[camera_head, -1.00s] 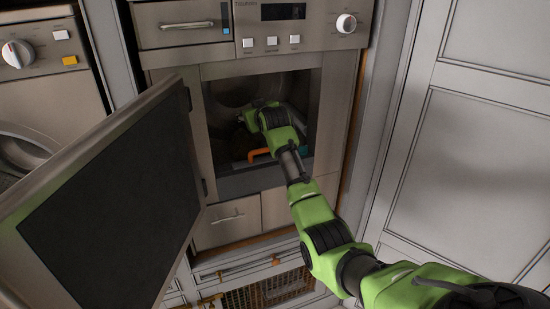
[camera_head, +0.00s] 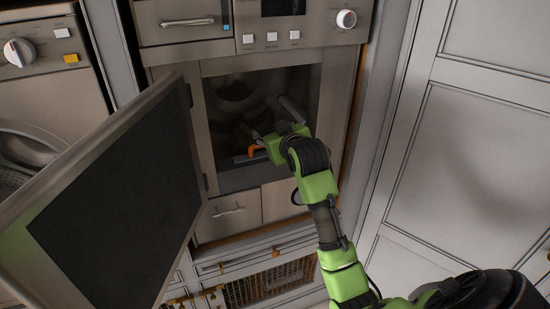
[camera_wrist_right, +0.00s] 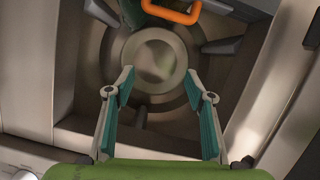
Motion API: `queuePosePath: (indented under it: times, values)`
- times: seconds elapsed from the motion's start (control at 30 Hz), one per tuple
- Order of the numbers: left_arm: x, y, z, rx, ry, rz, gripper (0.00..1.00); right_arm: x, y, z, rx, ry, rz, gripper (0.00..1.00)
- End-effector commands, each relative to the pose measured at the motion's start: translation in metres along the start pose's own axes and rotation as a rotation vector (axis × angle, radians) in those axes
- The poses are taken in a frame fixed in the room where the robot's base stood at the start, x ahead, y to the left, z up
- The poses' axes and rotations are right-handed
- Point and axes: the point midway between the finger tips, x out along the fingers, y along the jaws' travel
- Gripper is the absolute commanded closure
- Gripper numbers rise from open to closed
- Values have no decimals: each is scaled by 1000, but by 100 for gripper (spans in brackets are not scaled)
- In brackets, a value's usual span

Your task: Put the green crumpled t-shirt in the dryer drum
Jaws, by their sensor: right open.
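The dryer drum (camera_head: 237,92) shows as a dark round cavity behind the dryer's open front. The wrist view looks straight at the drum's back (camera_wrist_right: 154,60), with its rings and pale round centre. My right gripper (camera_wrist_right: 160,78) is open, its two fingers well apart with nothing between them. In the head view it is at the dryer opening, partly hidden by my wrist. My left gripper is not in view.
The dryer door (camera_head: 120,195) stands open on the left. An orange handle-like piece (camera_head: 255,150) is at the opening's lower edge, close to my gripper; it also shows in the wrist view (camera_wrist_right: 172,12). Grey cabinet panels (camera_head: 480,150) stand on the right.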

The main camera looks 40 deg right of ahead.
Motion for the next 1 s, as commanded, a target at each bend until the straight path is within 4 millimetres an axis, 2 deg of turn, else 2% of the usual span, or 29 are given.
queuePosePath:
  times: [0.2,0.3,0.4,0.53,1.0]
  values:
    - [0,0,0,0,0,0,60,-42,0,14,0,0,-1,51]
    - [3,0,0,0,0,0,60,-57,-3,24,-4,-2,-3,51]
    - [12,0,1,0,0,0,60,-56,-13,39,-29,-3,-7,51]
    - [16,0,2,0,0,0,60,-58,-21,49,-48,-2,-12,51]
    - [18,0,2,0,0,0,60,-59,-25,53,-60,0,-15,51]
